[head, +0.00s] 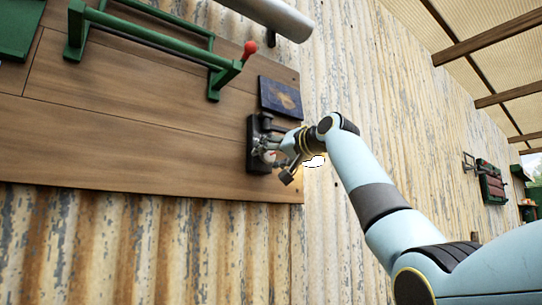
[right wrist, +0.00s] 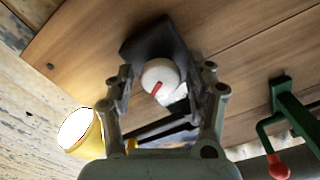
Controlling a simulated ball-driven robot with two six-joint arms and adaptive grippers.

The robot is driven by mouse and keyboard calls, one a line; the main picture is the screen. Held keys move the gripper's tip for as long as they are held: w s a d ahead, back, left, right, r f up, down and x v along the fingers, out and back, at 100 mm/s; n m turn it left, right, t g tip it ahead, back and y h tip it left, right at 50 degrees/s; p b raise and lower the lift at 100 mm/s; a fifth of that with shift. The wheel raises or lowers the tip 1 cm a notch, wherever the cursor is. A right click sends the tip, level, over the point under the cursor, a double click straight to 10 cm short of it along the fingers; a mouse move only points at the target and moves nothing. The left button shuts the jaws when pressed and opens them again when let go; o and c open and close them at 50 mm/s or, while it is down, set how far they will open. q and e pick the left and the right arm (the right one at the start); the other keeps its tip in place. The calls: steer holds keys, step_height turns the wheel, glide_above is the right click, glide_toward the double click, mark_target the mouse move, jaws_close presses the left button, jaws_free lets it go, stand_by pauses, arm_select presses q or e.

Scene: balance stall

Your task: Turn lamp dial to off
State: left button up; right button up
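The lamp dial is a white round knob with a red pointer mark (right wrist: 159,78) on a black base plate (right wrist: 148,36). The plate (head: 253,158) is fixed near the right end of the wooden board in the head view. My right gripper (head: 270,150) is at the dial. In the right wrist view its two fingers (right wrist: 160,88) stand apart on either side of the knob, with gaps showing. A yellow lamp (right wrist: 84,132) with a bright white face shows at the left there; its glow (head: 314,161) shows behind my wrist in the head view. My left gripper is not in view.
A dark blue picture plate (head: 281,97) is just above the dial. A green bracket with a red-knobbed lever (head: 250,48) is at upper left. A grey round bar (head: 270,14) crosses the top. The corrugated wall (head: 180,250) below the board is clear.

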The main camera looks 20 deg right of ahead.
steer(key=c, duration=0.9)
steer(key=shift+n, duration=0.3)
steer(key=n, duration=0.9)
steer(key=shift+d+n, duration=0.1)
steer(key=shift+n, duration=0.3)
steer(key=n, duration=0.3)
steer(key=shift+n+b, duration=0.3)
steer(key=n, duration=0.3)
steer(key=shift+w+n, duration=0.1)
steer(key=shift+n, duration=0.2)
steer(key=n+b, duration=0.1)
steer(key=n, duration=0.5)
steer(key=shift+n, duration=0.3)
